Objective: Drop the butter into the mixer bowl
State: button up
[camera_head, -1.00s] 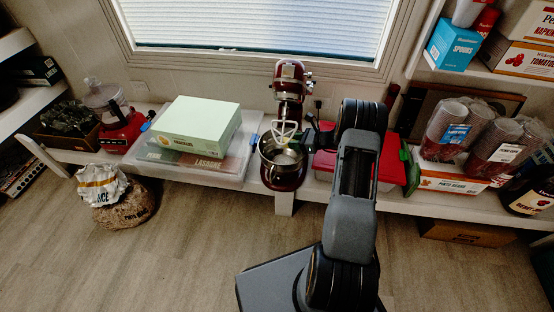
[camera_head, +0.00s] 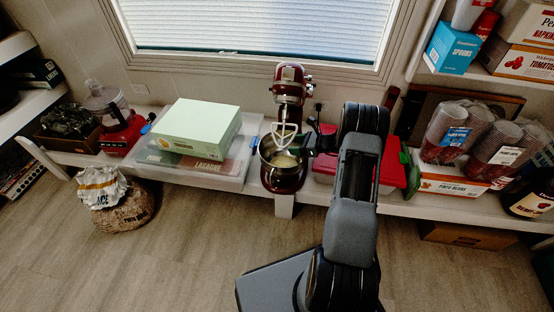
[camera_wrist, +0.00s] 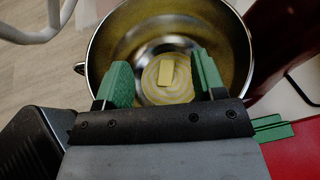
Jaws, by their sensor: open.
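The butter (camera_wrist: 167,73) is a small pale yellow block. In the wrist view it lies at the bottom of the metal mixer bowl, on a round, ringed yellow and white patch. The butter lies below the fingers. In the head view my arm partly hides the gripper.
The mixer's whisk-like beater (camera_head: 284,133) hangs just above the bowl. A red-lidded box (camera_head: 391,172) stands right of the mixer, beneath my arm. A green box (camera_head: 200,125) on a clear bin stands to the left.

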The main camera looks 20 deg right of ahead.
jog(key=p+v, duration=0.3)
jog(key=v, duration=1)
jog(key=shift+s, duration=0.1)
jog(key=s+a+r+n+g+h+p, duration=0.25)
jog(key=a+r+n+p, duration=0.45)
jog(key=r, duration=0.7)
jog(key=s+a+r+n+g+h+p, duration=0.1)
jog(key=s+a+r+n+g+p, duration=0.3)
jog(key=a+r+p, duration=0.85)
jog(key=s+a+r+n+h+p, duration=0.1)
jog(key=s+r+n+h+p, duration=0.1)
jog(key=r, duration=0.6)
jog(key=s+a+r+n+t+h+p, duration=0.1)
jog(key=s+a+r+n+h+p, duration=0.1)
jog(key=s+r+n+p, duration=0.3)
jog(key=s+a+r+n+h+p, duration=0.1)
jog(key=s+r+n+h+p, duration=0.1)
jog(key=s+r+n, duration=0.4)
notch_tip(320, 180, up, 5)
jog(key=shift+a+f+n+p, duration=0.2)
jog(key=shift+a+n+p, duration=0.2)
jog(key=shift+n+p, duration=0.35)
jog(key=shift+s+r+n+t+h, duration=0.15)
jog(key=shift+s+n+t+h, duration=0.1)
jog(key=shift+n+h, duration=0.1)
jog(key=shift+c, duration=0.3)
